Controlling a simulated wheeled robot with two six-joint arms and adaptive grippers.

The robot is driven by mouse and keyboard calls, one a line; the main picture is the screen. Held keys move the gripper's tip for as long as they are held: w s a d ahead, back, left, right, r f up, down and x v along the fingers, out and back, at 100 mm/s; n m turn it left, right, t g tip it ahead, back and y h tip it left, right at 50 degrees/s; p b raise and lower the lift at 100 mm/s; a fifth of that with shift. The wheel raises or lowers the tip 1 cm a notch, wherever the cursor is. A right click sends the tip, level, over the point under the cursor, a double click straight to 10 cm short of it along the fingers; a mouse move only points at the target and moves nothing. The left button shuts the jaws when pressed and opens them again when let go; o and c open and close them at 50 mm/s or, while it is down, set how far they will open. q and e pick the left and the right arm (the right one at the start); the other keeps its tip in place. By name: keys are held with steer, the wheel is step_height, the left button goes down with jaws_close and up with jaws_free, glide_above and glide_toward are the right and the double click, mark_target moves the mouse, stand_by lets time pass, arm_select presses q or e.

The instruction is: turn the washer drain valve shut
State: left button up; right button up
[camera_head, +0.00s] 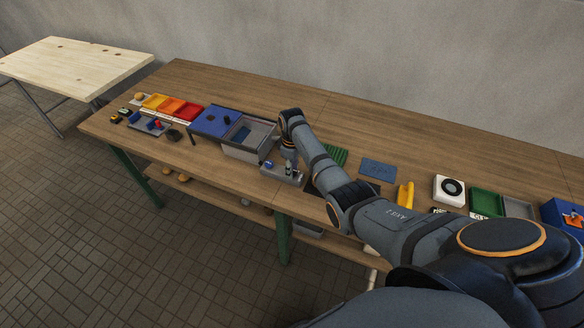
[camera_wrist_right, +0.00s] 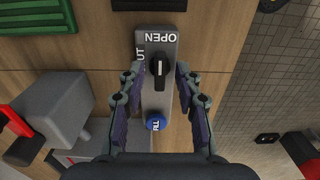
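The washer drain valve is a black knob (camera_wrist_right: 160,70) with a white line on a grey box (camera_wrist_right: 152,99). The line lies along the box, one end towards the word OPEN. A partly hidden word ending in UT is on the box's left side. A blue button marked FILL (camera_wrist_right: 156,123) is on the same box. In the head view the grey box (camera_head: 272,173) is near the table's front edge. My right gripper (camera_wrist_right: 153,72) is open, one finger on each side of the knob, with gaps visible. It also shows in the head view (camera_head: 289,168), pointing down over the box. My left gripper is out of view.
A grey bin (camera_head: 247,151) and a blue tray (camera_head: 208,122) stand left of the box. A green ribbed piece (camera_head: 336,154), a blue mat (camera_head: 378,170) and a yellow object (camera_head: 405,193) lie to the right. The wooden table (camera_head: 300,92) is clear along its back.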

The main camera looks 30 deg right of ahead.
steer(key=shift+c, duration=0.4)
jaws_close()
steer(key=shift+r, duration=0.1)
steer(key=n+p, duration=0.1)
steer(key=n, duration=0.2)
steer(key=shift+r+p, duration=0.1)
steer(key=shift+p, duration=0.25)
steer(key=n+p, duration=0.1)
steer(key=n, duration=0.2)
steer(key=shift+n, duration=0.3)
steer(key=n+p, duration=0.1)
steer(key=n, duration=0.4)
steer(key=n+p, duration=0.1)
steer(key=n, duration=0.5)
steer(key=shift+n, duration=0.3)
